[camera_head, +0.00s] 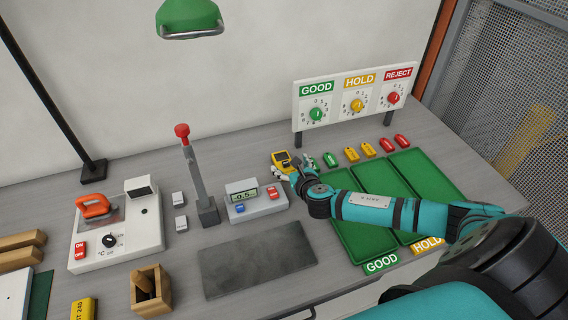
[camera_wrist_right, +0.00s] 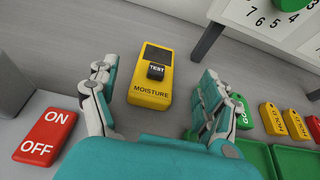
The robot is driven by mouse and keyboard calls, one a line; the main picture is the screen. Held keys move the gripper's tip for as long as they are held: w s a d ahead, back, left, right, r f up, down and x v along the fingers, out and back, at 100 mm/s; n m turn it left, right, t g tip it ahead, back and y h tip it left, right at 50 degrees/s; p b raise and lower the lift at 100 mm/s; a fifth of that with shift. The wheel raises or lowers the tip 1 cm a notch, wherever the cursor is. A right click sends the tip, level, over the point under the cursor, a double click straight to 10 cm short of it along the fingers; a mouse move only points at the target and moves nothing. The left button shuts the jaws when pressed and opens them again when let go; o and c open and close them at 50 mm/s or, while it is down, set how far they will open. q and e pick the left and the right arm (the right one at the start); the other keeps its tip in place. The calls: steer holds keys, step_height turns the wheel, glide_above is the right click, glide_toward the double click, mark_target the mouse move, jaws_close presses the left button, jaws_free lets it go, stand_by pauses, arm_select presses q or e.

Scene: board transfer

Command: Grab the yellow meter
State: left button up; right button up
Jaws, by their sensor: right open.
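The yellow meter (camera_head: 281,158) lies on the grey table behind the middle, left of the green tags. In the right wrist view the meter (camera_wrist_right: 148,95) shows a dark screen, a black TEST button and the word MOISTURE. My right gripper (camera_head: 297,163) is at the meter, its arm coming in from the right. In the right wrist view its two fingers (camera_wrist_right: 155,80) are spread, one on each side of the meter, with gaps between. It holds nothing. My left gripper is not in view.
A moisture readout box (camera_head: 255,203) with blue and red buttons stands in front left of the meter. A lever (camera_head: 190,165) rises left of it. Green trays (camera_head: 365,240) lie to the right, partly under my arm. A GOOD/HOLD/REJECT board (camera_head: 342,80) stands behind.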

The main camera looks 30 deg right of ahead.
mark_target(287, 165)
steer(key=shift+a+f+p+x, duration=0.1)
steer(key=shift+f+p+x, duration=0.1)
steer(key=shift+x, duration=1.25)
steer(key=shift+a+f+p+x, duration=0.15)
steer(key=shift+f+p+x, duration=0.05)
steer(key=shift+x, duration=1.25)
steer(key=shift+s, duration=0.15)
steer(key=c, duration=1.4)
